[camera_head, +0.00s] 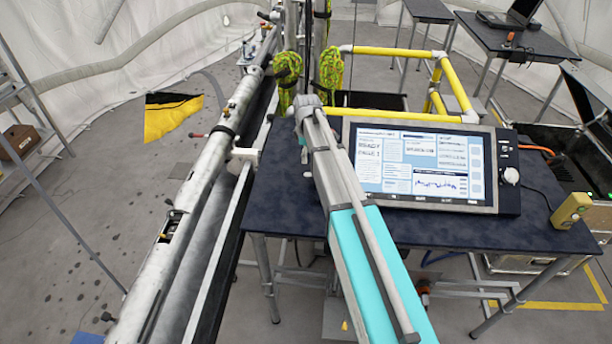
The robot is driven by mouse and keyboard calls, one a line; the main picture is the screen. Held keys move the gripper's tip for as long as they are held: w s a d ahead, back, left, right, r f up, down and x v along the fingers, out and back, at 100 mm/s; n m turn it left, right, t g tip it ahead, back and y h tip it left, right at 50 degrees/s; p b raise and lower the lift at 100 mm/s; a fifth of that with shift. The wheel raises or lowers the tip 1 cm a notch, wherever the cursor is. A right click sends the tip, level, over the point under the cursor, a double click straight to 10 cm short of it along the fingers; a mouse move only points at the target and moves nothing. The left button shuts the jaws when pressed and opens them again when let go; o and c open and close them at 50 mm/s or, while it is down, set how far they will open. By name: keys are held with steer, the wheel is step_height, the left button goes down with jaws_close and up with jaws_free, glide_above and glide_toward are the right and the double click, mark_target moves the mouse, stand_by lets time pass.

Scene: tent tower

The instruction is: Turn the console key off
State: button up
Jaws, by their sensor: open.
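The console (425,165) is a wide panel with a lit screen, lying tilted on the dark table. A dark control strip (508,195) runs down its right side. A round pale knob (511,176) sits on this strip, with small fittings (503,148) above it. These are too small for me to tell which is the key or how it is turned. My arm, grey and turquoise, crosses the middle of the view, left of the screen. Its far end is by the table's back left corner. I cannot make out my gripper's fingers.
The dark table (285,205) has free room at its left and front. Yellow railing (400,53) stands behind the console. A long metal tube (200,180) runs along the left. Dark cases (565,140) stand at the right.

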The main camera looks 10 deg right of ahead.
mark_target(307, 174)
steer(key=shift+f+b, duration=3.75)
steer(key=shift+f, duration=0.25)
jaws_close()
